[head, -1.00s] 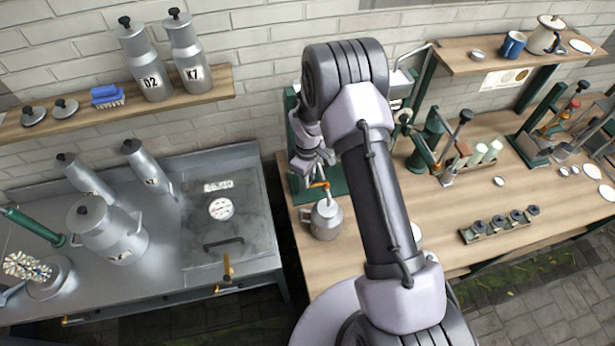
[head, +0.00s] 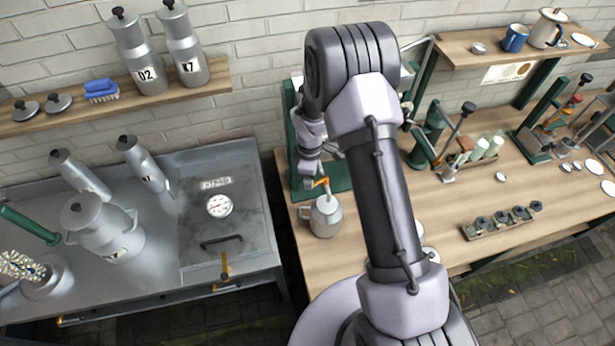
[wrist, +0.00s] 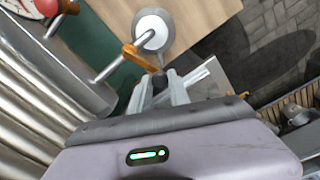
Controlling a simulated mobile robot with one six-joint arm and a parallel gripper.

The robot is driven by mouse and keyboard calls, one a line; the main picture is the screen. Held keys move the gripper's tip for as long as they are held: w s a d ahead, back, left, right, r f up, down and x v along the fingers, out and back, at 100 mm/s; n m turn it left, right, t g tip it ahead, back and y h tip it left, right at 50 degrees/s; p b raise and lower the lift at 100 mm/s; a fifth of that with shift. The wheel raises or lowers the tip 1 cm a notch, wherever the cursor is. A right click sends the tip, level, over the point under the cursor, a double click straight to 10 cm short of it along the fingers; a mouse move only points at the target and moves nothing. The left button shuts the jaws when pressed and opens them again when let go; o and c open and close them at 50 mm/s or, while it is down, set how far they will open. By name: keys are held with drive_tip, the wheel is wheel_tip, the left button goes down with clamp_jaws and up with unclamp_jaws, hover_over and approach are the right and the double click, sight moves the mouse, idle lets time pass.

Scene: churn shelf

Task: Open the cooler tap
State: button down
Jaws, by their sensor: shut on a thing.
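The cooler tap is a small orange lever (head: 322,182) on a thin metal pipe, just above the mouth of a metal jug (head: 325,216). In the wrist view the orange lever (wrist: 138,57) lies across the pipe and its dark end is between my fingertips. My gripper (wrist: 160,82) is shut on that lever end; in the head view my gripper (head: 325,165) is small and partly behind my arm. The jug (wrist: 152,30) shows a white round top below the pipe's end. The silvery ribbed cooler (wrist: 40,110) fills the wrist view's left; my arm hides much of it in the head view.
The wooden bench (head: 460,205) carries a rack of small dark-topped pots (head: 500,222) and hand presses to the right. A metal counter (head: 240,250) with a milk can (head: 105,235) stands left. A wall shelf (head: 190,95) holds two cans. The bench's front middle is mostly clear.

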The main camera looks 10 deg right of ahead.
drive_tip(key=s+d+n+b, duration=0.2)
drive_tip(key=s+d+n, duration=0.2)
drive_tip(key=n, duration=0.8)
drive_tip(key=shift+d+b, duration=0.3)
drive_tip(key=shift+d, duration=0.05)
idle(0.4)
drive_tip(key=c, duration=1.2)
unclamp_jaws()
drive_tip(key=shift+d, duration=0.1)
